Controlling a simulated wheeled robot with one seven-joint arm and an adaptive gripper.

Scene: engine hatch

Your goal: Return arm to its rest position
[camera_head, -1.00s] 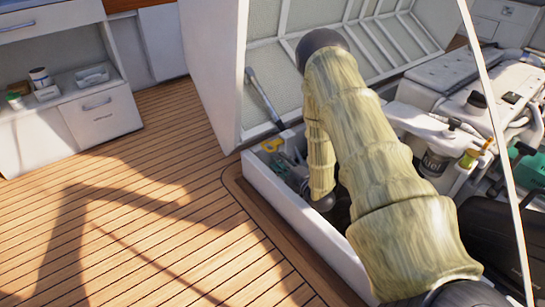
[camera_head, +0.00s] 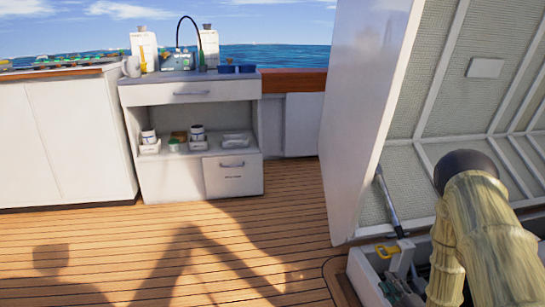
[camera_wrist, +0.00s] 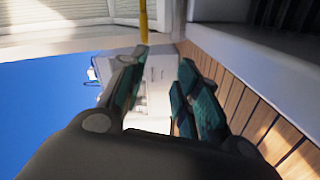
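My arm (camera_head: 480,235) is bent in the lower right of the head view, over the opening beside the raised white hatch (camera_head: 365,120). Its end is hidden there behind the arm and the frame edge. In the wrist view my gripper (camera_wrist: 158,82) shows two dark fingers with green pads, spread apart. Nothing is held between them; a white cabinet shows in the gap.
A yellow-handled item (camera_head: 386,251) lies at the white hatch box (camera_head: 365,278). A strut (camera_head: 388,200) stands against the raised lid. A white cabinet (camera_head: 190,92) with bottles and jars stands at the back. The wooden deck (camera_head: 230,240) at left is clear.

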